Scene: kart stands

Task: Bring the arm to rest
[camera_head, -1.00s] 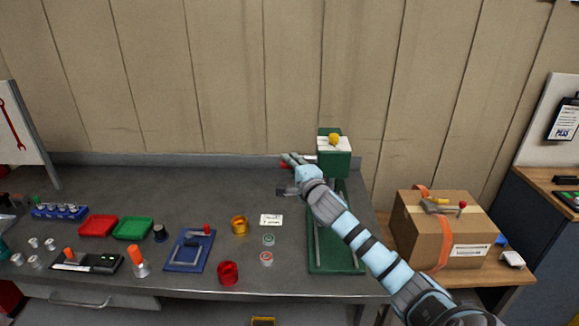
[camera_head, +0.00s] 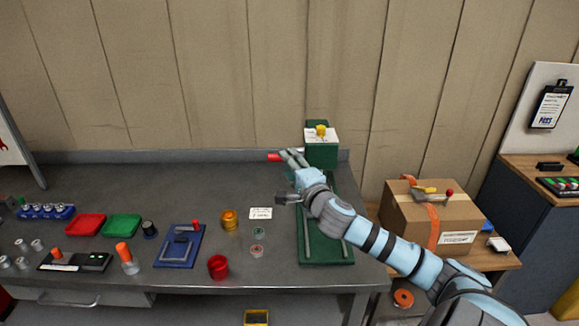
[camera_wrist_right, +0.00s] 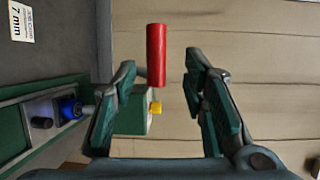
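My right arm reaches in from the lower right. Its right gripper (camera_head: 287,178) is open and empty above the bench, in front of the green press (camera_head: 322,154). The press has a lever with a red handle (camera_head: 275,157), just past the upper finger. In the wrist view the red handle (camera_wrist_right: 156,55) stands beyond the open fingers and appears between their tips, with no finger closed on it. Whether a finger touches it I cannot tell. My left gripper is out of view.
Below the gripper lie a white label card (camera_head: 260,213) and small round discs. Red tray (camera_head: 85,225), green tray (camera_head: 121,225) and blue fixture (camera_head: 180,247) stand left on the bench (camera_head: 200,285). A cardboard box (camera_head: 460,215) sits right, near my forearm.

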